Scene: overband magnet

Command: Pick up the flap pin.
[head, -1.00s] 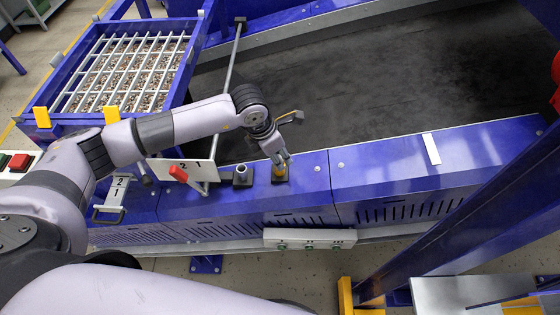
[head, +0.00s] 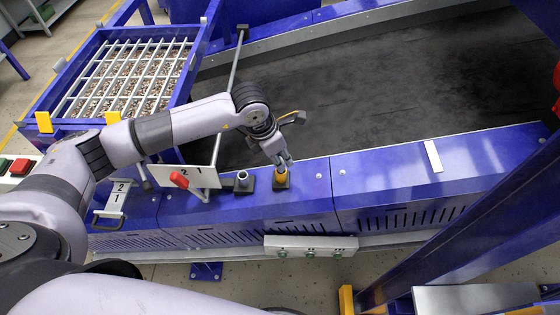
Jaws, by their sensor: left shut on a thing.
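The flap pin (head: 281,178) shows as a small yellow piece at a dark square socket on the blue side cover of the conveyor. My left gripper (head: 282,163) comes down on it from above, with its fingertips shut around its top. The pin's lower end is at the socket, and I cannot tell whether it is clear of it. Its top is partly hidden by the fingers. My right gripper is not in view.
A second socket with a grey tube (head: 243,181) stands just left. A gridded blue bin (head: 183,48) is at the back left. The dark belt (head: 400,90) is clear.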

